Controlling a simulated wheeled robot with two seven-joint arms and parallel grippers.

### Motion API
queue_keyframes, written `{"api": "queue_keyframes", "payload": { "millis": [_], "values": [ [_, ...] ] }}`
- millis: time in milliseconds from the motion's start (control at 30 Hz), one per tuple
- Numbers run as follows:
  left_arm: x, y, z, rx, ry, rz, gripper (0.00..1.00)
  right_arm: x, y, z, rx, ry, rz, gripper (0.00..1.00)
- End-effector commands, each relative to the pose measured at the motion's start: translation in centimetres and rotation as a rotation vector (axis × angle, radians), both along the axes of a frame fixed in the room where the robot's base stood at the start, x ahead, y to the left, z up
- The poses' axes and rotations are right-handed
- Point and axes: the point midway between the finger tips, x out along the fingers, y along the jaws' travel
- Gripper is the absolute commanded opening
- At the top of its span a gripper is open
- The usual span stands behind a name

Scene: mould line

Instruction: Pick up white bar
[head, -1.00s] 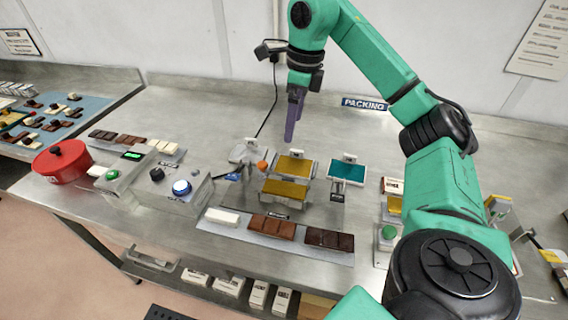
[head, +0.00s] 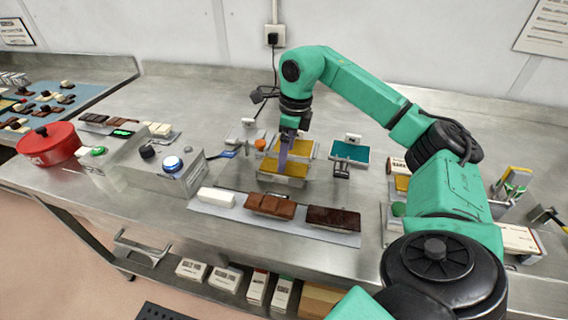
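The white bar (head: 216,197) lies at the left end of a pale tray (head: 232,213) near the bench's front edge. A milk-brown bar (head: 270,205) and a dark bar (head: 333,217) lie to its right on the same tray. My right gripper (head: 283,168) points down over the yellow moulds, behind and to the right of the white bar, and apart from it. Its purple fingers are seen edge-on, so I cannot tell whether they are open. My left gripper is not in view.
Yellow moulds (head: 284,180) and a teal mould (head: 349,151) stand behind the tray. A control box with a blue button (head: 172,164) and a red pot (head: 48,145) are at the left. Boxes fill the shelf below.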

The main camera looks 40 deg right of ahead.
Motion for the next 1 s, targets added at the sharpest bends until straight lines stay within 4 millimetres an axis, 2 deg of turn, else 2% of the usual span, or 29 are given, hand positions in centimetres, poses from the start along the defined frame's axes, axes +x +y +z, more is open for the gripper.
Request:
{"api": "queue_keyframes", "payload": {
  "millis": [133, 367, 400, 467, 500, 567, 600, 633, 667, 867, 1000],
  "values": [
    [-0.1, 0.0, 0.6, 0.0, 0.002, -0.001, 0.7, 0.1, 0.3, -2.4, 0.0, 0.004, 0.0, 0.96],
    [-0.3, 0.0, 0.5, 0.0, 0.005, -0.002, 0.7, 0.2, 0.3, -2.9, 0.0, 0.0, 0.0, 0.96],
    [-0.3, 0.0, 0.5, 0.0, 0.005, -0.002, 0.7, 0.2, 0.3, -2.9, 0.0, 0.0, 0.0, 0.81],
    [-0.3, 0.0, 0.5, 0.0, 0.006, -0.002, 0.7, 0.2, 0.3, -2.9, 0.0, 0.0, 0.0, 0.58],
    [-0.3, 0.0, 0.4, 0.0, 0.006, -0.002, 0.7, 0.2, 0.3, -2.8, 0.0, 0.0, 0.0, 0.43],
    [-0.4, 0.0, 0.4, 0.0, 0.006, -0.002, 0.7, 0.2, 0.3, -2.8, 0.0, 0.0, 0.0, 0.2],
    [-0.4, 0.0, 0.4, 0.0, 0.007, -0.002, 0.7, 0.2, 0.3, -2.8, 0.0, 0.0, 0.0, 0.05],
    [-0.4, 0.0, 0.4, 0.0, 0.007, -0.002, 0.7, 0.2, 0.3, -2.8, 0.001, -0.001, 0.0, 0.05],
    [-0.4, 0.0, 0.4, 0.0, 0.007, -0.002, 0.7, 0.2, 0.3, -2.8, 0.001, -0.001, 0.0, 0.0],
    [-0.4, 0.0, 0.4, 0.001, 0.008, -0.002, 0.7, 0.2, 0.3, -2.7, 0.001, -0.001, 0.0, 0.0],
    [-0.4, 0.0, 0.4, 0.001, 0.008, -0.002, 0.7, 0.3, 0.3, -1.5, 0.002, -0.005, 0.001, 0.0]
  ]
}}
